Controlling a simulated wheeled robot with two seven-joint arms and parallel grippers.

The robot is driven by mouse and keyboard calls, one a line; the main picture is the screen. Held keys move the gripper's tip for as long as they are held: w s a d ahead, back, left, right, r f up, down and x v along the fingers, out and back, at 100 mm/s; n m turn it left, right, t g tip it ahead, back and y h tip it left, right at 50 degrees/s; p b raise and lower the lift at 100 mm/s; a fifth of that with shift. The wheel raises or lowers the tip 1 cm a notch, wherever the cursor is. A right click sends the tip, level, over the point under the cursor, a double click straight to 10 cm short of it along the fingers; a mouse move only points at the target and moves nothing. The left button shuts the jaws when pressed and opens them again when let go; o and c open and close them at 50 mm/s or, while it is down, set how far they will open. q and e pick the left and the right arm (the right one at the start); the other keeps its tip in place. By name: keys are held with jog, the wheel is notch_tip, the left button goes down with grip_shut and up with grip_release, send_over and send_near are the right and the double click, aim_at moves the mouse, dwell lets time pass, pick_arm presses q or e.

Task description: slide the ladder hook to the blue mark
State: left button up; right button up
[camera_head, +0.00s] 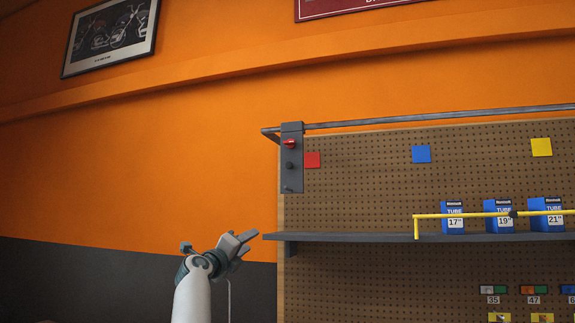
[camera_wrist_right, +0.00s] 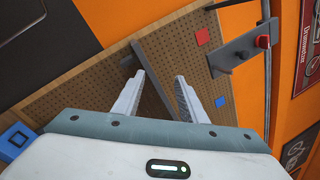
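The ladder hook (camera_head: 292,160) is a dark grey plate with a red knob, hanging from the left end of the top rail, beside the red mark (camera_head: 312,160). It also shows at the upper right in the right wrist view (camera_wrist_right: 232,54). The blue mark (camera_head: 421,154) is a square on the pegboard, to the right of the hook; the wrist view shows it too (camera_wrist_right: 221,101). My right gripper (camera_head: 250,241) is below and left of the hook, apart from it. In the wrist view its fingers (camera_wrist_right: 160,76) are spread with nothing held. My left gripper is out of view.
A grey rail (camera_head: 430,117) runs along the pegboard top (camera_head: 370,190). A dark shelf (camera_head: 350,237) juts out close to my right gripper, carrying blue tube boxes (camera_head: 453,217) behind a yellow bar (camera_head: 440,215). A yellow mark (camera_head: 541,147) is farther right.

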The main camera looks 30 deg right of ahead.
jog(key=s+r+m+y, duration=0.1)
jog(key=s+r+m, duration=0.2)
jog(key=r, duration=0.9)
jog(key=s+r+m+y, duration=0.2)
jog(key=s+r+m, duration=0.2)
jog(key=s+r, duration=0.5)
notch_tip(320, 180, up, 3)
jog(key=shift+s+a+p, duration=0.2)
jog(key=shift+a+p, duration=0.15)
jog(key=shift+p, duration=0.05)
jog(key=shift+d, duration=0.1)
